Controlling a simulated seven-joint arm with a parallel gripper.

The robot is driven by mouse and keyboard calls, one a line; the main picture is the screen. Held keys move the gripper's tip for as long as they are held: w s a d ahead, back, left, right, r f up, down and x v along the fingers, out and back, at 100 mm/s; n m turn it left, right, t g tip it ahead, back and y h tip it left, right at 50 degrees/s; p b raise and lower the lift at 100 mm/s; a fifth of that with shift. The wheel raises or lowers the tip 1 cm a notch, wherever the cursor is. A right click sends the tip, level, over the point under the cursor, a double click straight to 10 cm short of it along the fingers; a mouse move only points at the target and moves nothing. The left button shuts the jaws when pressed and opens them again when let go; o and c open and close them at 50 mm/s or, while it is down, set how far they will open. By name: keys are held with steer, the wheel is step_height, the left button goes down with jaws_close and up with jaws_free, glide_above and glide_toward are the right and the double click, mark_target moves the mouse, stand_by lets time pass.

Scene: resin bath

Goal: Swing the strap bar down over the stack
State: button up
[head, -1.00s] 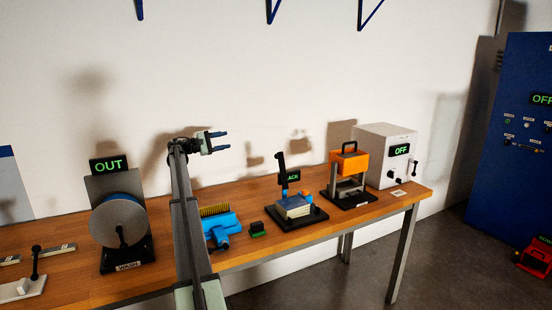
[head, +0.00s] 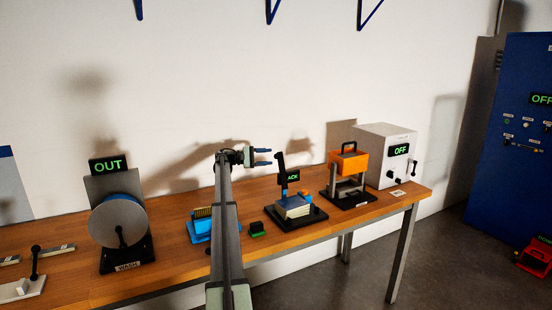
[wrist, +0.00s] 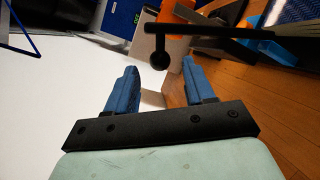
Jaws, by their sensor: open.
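The strap bar (head: 282,176) stands upright on a black base (head: 313,218), with a black knob at its top. The stack (head: 293,207), pale with blue, lies low on that base, uncovered by the bar. My gripper (head: 265,157) is open and empty, just left of the bar's upper end. In the wrist view, the bar (wrist: 215,30) runs across the top, and its black knob (wrist: 160,60) shows ahead of the gap between my blue fingers (wrist: 160,78). I cannot tell how far the knob is from the fingertips.
A small sign ending in "ACK" (head: 292,177) stands behind the stack. An orange press (head: 348,162) and a white box reading OFF (head: 386,150) are to the right. The wash drum (head: 117,220) is further left.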

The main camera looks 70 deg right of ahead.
mark_target(276, 156)
steer(key=shift+x, duration=2.4)
jaws_close()
